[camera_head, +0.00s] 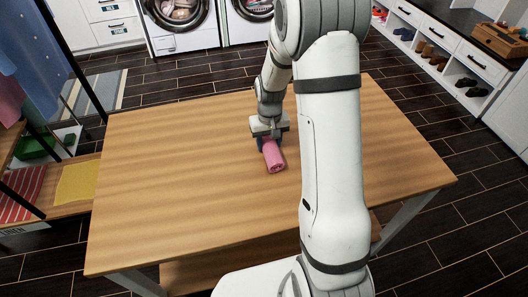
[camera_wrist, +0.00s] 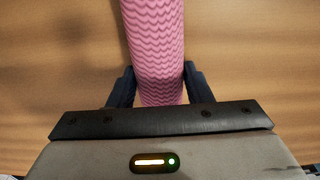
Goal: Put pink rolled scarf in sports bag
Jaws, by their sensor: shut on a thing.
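The pink rolled scarf (camera_head: 273,157) is at the middle of the wooden table in the head view, with its near end pointing toward me. My gripper (camera_head: 268,142) is shut on the far part of the scarf. In the wrist view the scarf (camera_wrist: 154,45) has a wavy pattern and runs up out of the frame. The two dark fingers of my gripper (camera_wrist: 158,88) press on either side of it. I cannot tell whether the scarf touches the table or is just above it. No sports bag is in view.
The wooden table top (camera_head: 170,180) is otherwise bare, with free room left of my arm. A clothes rack with a shelf holding a yellow cloth (camera_head: 76,182) stands at the left. Washing machines (camera_head: 180,18) are at the back. A shoe bench (camera_head: 440,50) is at the right.

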